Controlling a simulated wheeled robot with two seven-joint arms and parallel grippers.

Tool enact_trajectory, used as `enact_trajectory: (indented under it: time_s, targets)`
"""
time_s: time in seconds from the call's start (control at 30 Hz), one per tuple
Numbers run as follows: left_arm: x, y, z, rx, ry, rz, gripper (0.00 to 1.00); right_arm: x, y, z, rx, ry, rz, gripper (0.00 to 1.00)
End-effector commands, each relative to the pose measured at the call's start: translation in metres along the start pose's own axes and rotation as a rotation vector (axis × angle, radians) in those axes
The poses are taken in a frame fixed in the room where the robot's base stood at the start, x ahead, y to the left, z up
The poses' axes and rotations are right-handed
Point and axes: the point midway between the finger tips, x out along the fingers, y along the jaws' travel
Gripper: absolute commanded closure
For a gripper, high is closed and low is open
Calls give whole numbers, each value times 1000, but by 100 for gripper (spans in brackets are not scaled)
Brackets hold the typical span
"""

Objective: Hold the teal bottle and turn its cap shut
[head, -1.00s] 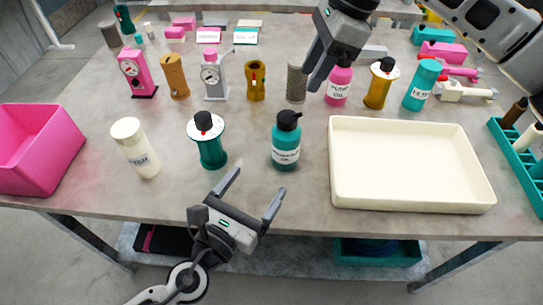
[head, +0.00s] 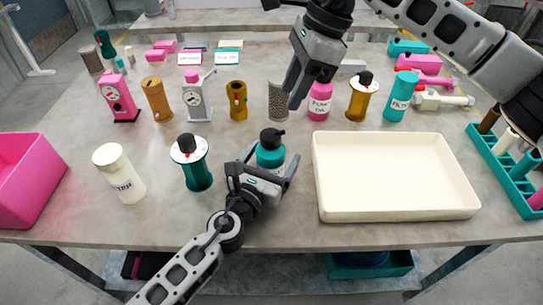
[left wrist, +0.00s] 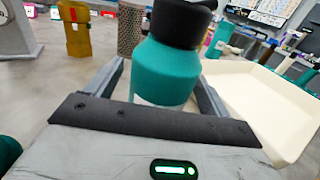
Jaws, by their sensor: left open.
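The teal bottle (head: 269,156) stands upright on the table, left of the cream tray. Its black cap (head: 271,139) sits on top; how tightly it is seated I cannot tell. My left gripper (head: 270,160) is open, with one finger on each side of the bottle and its palm in front. In the left wrist view the bottle (left wrist: 166,72) stands between the two fingers, not visibly gripped, with the cap (left wrist: 180,22) cut by the top edge. My right gripper (head: 294,92) hangs above and behind the bottle; its fingers overlap, so its opening is unclear.
A cream tray (head: 320,205) is close on the right. A green spool-like part with a black knob (head: 196,170) and a white jar (head: 120,175) stand on the left. Behind are a perforated cylinder (head: 278,102) and a pink bottle (head: 319,102).

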Motion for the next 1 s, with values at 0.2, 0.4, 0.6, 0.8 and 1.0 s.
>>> enact_trajectory:
  time_s: [0.2, 0.4, 0.6, 0.8, 1.0]
  targets:
    - [0, 0, 0, 0, 0, 0, 27, 0, 0, 0, 0, 0, 0, 64]
    - [0, 0, 0, 0, 0, 0, 77, 0, 0, 0, 0, 0, 0, 64]
    - [0, 0, 0, -1, 0, 0, 77, -2, 0, 17, -95, 74, 14, 41]
    - [0, 0, 0, 0, 1, 0, 77, -10, 0, 43, -298, 276, 51, 41]
    - [0, 0, -1, -1, 1, 0, 77, -3, 0, 44, -359, 350, 68, 41]
